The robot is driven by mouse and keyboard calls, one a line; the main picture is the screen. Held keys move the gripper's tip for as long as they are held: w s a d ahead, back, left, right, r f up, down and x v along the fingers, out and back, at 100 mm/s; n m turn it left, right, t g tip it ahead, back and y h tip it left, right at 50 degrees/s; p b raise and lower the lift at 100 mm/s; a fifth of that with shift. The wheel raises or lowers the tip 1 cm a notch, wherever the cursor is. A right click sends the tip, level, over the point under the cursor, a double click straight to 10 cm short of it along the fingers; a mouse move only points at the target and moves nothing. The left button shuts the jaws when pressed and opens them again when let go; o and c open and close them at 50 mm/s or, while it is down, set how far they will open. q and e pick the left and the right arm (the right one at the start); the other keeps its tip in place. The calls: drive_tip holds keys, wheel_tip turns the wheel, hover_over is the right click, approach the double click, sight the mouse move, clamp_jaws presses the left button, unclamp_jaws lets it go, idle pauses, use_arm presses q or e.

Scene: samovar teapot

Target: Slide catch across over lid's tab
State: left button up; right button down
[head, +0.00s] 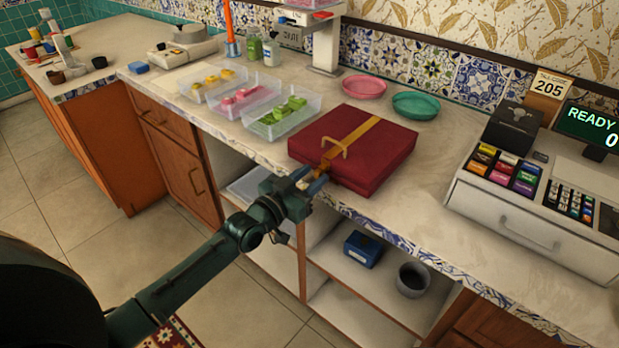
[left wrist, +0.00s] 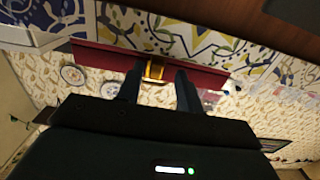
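A dark red box (head: 352,147) with a gold band (head: 360,134) over its lid stands at the counter's front edge. A gold loop-shaped piece (head: 335,147) rises from the band near the box's front. My left gripper (head: 310,181) is at the box's front side, below that piece. In the left wrist view my left gripper's two dark fingers (left wrist: 159,72) are apart, with a gold fitting (left wrist: 153,70) on the red box front (left wrist: 105,58) showing between them. I cannot tell whether a finger touches it. The catch and tab cannot be told apart. My right gripper is not in view.
Clear trays of green (head: 283,117), pink (head: 240,100) and yellow pieces stand left of the box. Pink (head: 364,87) and green plates (head: 416,105) lie behind it. A cash register (head: 540,205) stands right. An open shelf below holds a blue box (head: 363,249) and a grey cup (head: 412,280).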

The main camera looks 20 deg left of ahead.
use_arm(q)
drive_tip(key=shift+s, duration=0.1)
drive_tip(key=shift+s, duration=0.25)
drive_tip(key=v, duration=1.2)
drive_tip(key=shift+s+a, duration=0.2)
